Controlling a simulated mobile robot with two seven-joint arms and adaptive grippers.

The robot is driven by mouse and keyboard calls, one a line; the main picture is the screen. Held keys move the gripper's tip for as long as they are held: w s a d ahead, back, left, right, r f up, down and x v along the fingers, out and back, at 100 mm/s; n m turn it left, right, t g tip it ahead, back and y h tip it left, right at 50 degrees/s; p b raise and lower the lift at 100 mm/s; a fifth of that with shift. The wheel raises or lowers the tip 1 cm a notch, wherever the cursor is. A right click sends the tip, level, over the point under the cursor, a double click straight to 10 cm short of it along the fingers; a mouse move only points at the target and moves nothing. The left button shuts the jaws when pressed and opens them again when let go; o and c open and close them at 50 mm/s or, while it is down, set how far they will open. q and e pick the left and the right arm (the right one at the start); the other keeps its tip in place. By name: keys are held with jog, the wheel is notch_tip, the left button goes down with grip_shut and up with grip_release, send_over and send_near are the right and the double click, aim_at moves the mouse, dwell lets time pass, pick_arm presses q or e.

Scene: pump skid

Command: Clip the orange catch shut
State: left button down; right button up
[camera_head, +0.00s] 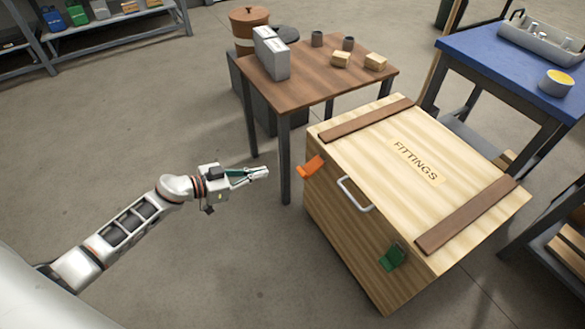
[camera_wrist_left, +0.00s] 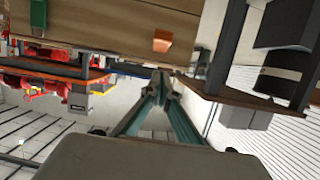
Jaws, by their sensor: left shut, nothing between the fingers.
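The orange catch (camera_head: 312,166) is on the front of the wooden fittings crate (camera_head: 340,225), near the top left corner. It sticks outward from the crate front. A green catch (camera_head: 393,257) sits at the right end of the same front and lies closer to the wood. My left gripper (camera_head: 263,173) is shut and empty, in the air to the left of the orange catch and apart from it. In the left wrist view the shut fingertips (camera_wrist_left: 161,76) point toward the crate, with the orange catch (camera_wrist_left: 162,42) just above them. My right gripper is not in view.
A white handle (camera_head: 355,195) sits between the catches. A brown table (camera_head: 325,85) with boxes and cups stands behind my left gripper, its near leg (camera_head: 284,160) close by. A blue table (camera_head: 510,75) stands at the back right. The floor in front of the crate is clear.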

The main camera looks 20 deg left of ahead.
pick_arm(q)
jog(key=shift+r, duration=0.15)
jog(key=shift+d, duration=0.1)
jog(key=b, duration=0.4)
send_near(301, 171)
jog(key=w+d+r, duration=0.1)
jog(key=w+d, duration=0.2)
jog(key=w, duration=0.1)
jog(key=shift+d+f+b, duration=0.25)
jog(key=shift+f+b, duration=0.45)
jog(key=shift+f, duration=0.4)
jog(key=shift+w+d+f, duration=0.1)
jog(key=shift+w+f, duration=0.1)
jog(key=shift+w, duration=0.05)
jog(key=shift+w+d+r+b, duration=0.1)
jog(key=shift+w+r+b, duration=0.15)
jog(key=shift+w+b, duration=0.05)
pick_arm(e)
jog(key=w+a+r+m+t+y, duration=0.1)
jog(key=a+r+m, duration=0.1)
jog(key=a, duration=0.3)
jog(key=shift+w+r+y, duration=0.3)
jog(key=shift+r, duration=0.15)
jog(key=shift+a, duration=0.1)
